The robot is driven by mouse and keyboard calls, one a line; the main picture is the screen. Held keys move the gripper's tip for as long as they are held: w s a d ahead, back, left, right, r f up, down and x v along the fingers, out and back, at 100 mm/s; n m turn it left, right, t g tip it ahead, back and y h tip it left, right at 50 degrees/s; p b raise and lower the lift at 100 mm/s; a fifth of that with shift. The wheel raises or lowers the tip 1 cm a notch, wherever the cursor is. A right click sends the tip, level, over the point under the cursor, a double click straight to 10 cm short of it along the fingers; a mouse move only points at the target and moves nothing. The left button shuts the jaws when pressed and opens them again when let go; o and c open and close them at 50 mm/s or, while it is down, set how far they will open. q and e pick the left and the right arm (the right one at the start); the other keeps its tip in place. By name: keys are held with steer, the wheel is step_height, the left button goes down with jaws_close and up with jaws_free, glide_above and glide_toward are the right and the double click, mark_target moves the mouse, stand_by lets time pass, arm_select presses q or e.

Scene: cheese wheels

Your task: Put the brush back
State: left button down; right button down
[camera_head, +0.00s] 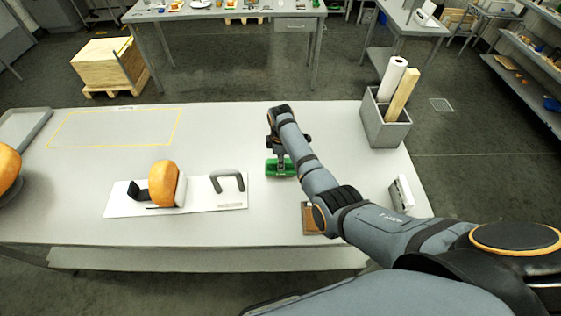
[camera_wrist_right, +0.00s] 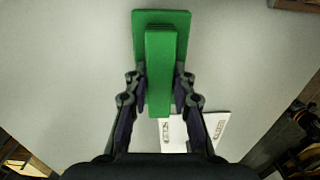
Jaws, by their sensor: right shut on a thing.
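The brush is green, with a wide block and a narrow raised handle. It shows in the head view (camera_head: 271,170) near the middle of the table, and in the wrist view (camera_wrist_right: 161,75). My right gripper (camera_head: 281,158) is above it, pointing down. In the wrist view, the right gripper's fingers (camera_wrist_right: 160,95) are shut on both sides of the handle. I cannot tell whether the brush touches the table. A white card with dark lettering (camera_wrist_right: 212,127) lies partly under the handle end in the wrist view. My left gripper is not in view.
A white board (camera_head: 130,206) holds an orange cheese wheel (camera_head: 163,184) and a grey handle (camera_head: 227,178). A grey bin (camera_head: 385,130) with a white roll stands back right. A brown pad (camera_head: 309,222) is partly behind my arm. A yellow outline (camera_head: 115,110) marks clear table back left.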

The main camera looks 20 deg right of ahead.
steer(key=c, duration=1.1)
jaws_free()
steer(key=shift+d+f, duration=0.15)
steer(key=shift+r, duration=0.4)
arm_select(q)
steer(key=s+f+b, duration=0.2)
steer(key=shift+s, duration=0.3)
arm_select(e)
step_height(320, 180, up, 12)
steer(key=shift+f, duration=0.15)
